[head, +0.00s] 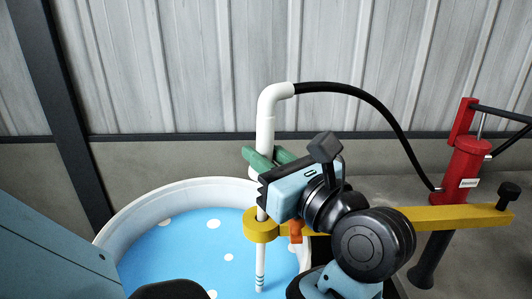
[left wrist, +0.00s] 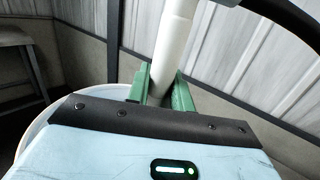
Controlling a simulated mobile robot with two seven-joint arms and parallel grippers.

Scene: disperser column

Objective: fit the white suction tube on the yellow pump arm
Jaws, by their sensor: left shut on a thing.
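The white suction tube (head: 265,135) stands nearly upright, with a bent elbow at its top. My left gripper (head: 268,160) is shut on it with green fingers below the elbow; the left wrist view shows the tube (left wrist: 174,45) between the green fingers (left wrist: 162,90). The yellow pump arm (head: 440,216) runs from the right to a round yellow end (head: 261,228). The tube lines up with this end; its lower part shows beneath, and the yellow front hides the stretch between. I cannot tell how it seats there. My right gripper is not in view.
A white-rimmed drum (head: 190,186) with blue contents and pale spots stands below the tube. A black hose (head: 375,101) arcs from the elbow to a red pump (head: 465,165) at right. An orange part (head: 295,231) sits by the yellow arm. A corrugated wall is behind.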

